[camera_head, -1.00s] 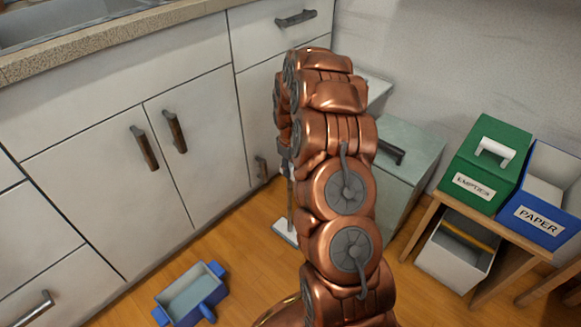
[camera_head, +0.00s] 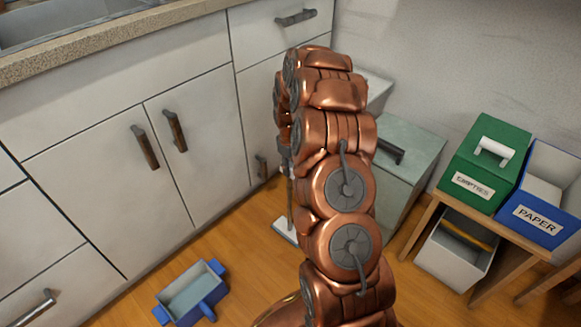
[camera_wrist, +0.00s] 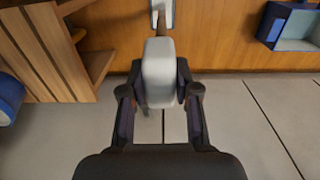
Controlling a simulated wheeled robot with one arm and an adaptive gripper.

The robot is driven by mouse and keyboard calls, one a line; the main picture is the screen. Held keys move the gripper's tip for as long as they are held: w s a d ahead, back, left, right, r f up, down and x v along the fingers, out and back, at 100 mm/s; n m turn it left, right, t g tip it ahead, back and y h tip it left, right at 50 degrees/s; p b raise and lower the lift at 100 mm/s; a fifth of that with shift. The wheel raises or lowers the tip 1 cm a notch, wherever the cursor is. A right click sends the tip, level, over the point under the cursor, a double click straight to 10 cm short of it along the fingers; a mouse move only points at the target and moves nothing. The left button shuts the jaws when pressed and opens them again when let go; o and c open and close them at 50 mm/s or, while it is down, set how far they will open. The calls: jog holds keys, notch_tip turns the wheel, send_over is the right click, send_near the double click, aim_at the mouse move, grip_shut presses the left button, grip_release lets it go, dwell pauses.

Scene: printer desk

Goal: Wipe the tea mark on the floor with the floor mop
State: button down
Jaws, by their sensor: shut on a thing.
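The floor mop (camera_head: 286,230) stands on the wooden floor by the cabinet corner, its pale head down and its handle partly hidden behind my arm. In the wrist view, my gripper (camera_wrist: 159,82) is shut on the light grey upper end of the mop's handle (camera_wrist: 159,62). The pale mop head (camera_wrist: 163,12) shows beyond it on the floor. I cannot make out a tea mark on the floor in either view; my arm covers part of it.
A blue bucket (camera_head: 206,307) sits on the floor at the lower left. White cabinets (camera_head: 110,170) run along the left. A grey-green cabinet (camera_head: 410,145) stands behind my arm. At right, a wooden stand (camera_head: 424,222) holds green and blue boxes, with a white bin (camera_head: 450,262) beneath.

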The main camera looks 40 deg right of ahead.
jog(key=shift+r+p, duration=1.45)
jog(key=shift+r, duration=2)
